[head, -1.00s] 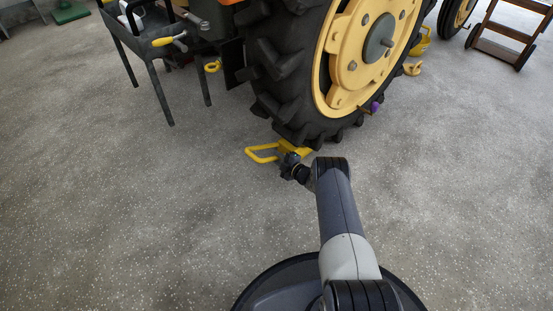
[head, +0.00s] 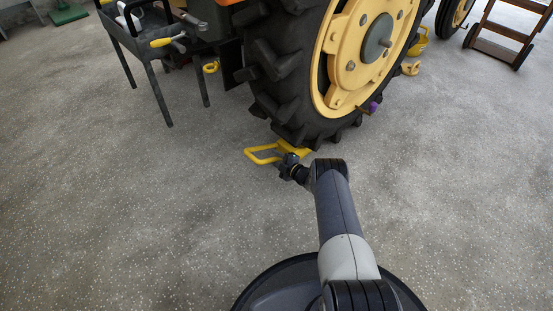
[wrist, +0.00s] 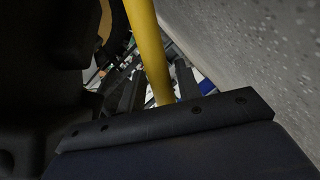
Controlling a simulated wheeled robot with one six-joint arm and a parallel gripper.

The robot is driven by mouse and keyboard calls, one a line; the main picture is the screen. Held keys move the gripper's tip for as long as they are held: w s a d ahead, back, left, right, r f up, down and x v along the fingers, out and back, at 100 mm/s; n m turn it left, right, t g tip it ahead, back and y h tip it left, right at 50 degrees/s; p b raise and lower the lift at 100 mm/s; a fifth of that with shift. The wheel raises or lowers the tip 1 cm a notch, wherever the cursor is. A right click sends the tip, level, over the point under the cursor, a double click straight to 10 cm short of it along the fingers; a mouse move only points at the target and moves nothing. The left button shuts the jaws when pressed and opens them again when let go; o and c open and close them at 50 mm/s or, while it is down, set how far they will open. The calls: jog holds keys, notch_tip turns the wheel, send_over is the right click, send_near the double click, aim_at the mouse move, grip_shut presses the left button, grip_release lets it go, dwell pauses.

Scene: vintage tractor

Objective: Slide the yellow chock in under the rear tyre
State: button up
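The yellow chock (head: 313,151) is on the floor at the foot of the big rear tyre (head: 278,70) in the head view. Its looped handle (head: 262,152) sticks out to the left. The chock's body is partly hidden by my gripper and looks close against the tread; I cannot tell whether it touches. My gripper (head: 285,162) is low at the handle, on the near side of the tyre. In the wrist view the yellow handle bar (wrist: 150,50) runs between the two fingers of my gripper (wrist: 158,84), which look closed on it.
A dark tool trolley (head: 150,50) with yellow-handled tools stands at upper left. A yellow piece (head: 410,69) lies on the floor right of the tyre. A wooden step (head: 505,35) stands at upper right. The floor left and in front is clear.

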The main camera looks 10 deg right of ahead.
jog(key=shift+o, duration=1.2)
jog(key=shift+s+f, duration=0.2)
jog(key=shift+f, duration=0.05)
jog(key=p+v, duration=0.4)
jog(key=v, duration=0.6)
jog(key=shift+s+d+r+p, duration=0.2)
jog(key=shift+r+p, duration=0.1)
jog(key=shift+p, duration=0.1)
jog(key=b+x, duration=0.2)
jog(key=x, duration=0.3)
jog(key=b+x, duration=0.2)
jog(key=x, duration=0.3)
jog(key=shift+w+a+r+b, duration=0.15)
jog(key=shift+w+a+b, duration=0.05)
jog(key=shift+w+b, duration=0.2)
jog(key=shift+s+a, duration=0.15)
jog(key=shift+a, duration=0.05)
